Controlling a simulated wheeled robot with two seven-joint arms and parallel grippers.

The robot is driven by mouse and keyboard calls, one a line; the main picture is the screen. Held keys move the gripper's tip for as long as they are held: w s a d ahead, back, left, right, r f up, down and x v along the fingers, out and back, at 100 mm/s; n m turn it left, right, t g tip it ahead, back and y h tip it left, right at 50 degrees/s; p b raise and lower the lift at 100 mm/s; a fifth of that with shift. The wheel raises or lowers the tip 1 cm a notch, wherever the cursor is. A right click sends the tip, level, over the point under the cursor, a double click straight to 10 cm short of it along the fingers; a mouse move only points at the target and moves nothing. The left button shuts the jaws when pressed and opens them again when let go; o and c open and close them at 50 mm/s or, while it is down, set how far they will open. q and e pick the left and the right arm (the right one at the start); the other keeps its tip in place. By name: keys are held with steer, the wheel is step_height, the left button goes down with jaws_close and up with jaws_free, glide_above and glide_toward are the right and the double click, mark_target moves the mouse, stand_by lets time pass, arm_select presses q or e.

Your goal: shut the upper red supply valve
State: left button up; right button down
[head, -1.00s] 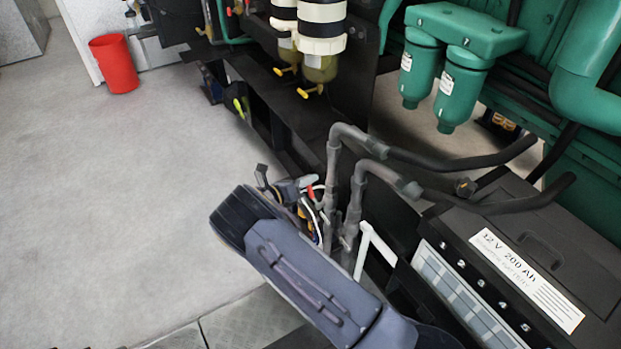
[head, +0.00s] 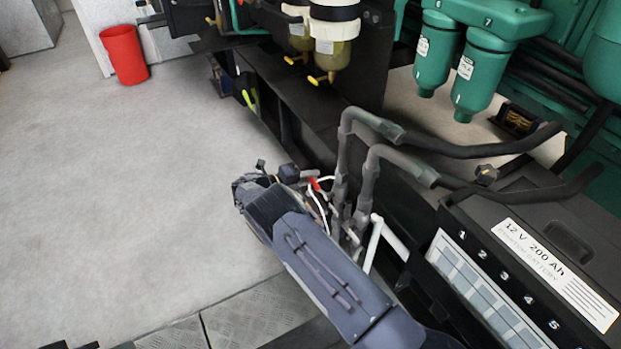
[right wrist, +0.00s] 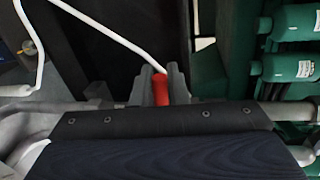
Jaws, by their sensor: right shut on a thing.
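A small red valve handle (head: 313,184) shows beside two upright grey pipes in the head view, partly hidden by my right wrist. In the right wrist view the red handle (right wrist: 161,90) stands between the two grey fingers of my right gripper (right wrist: 160,80), which is shut on it. In the head view my right gripper (head: 308,182) is mostly hidden behind its own wrist. I cannot tell the valve's exact angle or whether a second red valve is hidden behind. My left gripper is out of view.
Two grey pipes (head: 368,185) with black hoses rise close beside my right wrist. A black battery (head: 560,215) stands at the right. Green filters (head: 480,85) hang behind. A white tube (right wrist: 115,35) passes by the gripper. Open floor with a red bucket (head: 124,55) lies left.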

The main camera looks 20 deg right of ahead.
steer(key=shift+f+n, duration=0.4)
steer(key=shift+f, duration=0.1)
steer(key=shift+b, duration=0.3)
steer(key=c, duration=1.5)
jaws_free()
steer(key=shift+a+r, duration=0.1)
steer(key=shift+a, duration=0.15)
steer(key=p+v, duration=0.1)
steer(key=v, duration=0.6)
steer(key=shift+a, duration=0.2)
steer(key=shift+s, duration=0.15)
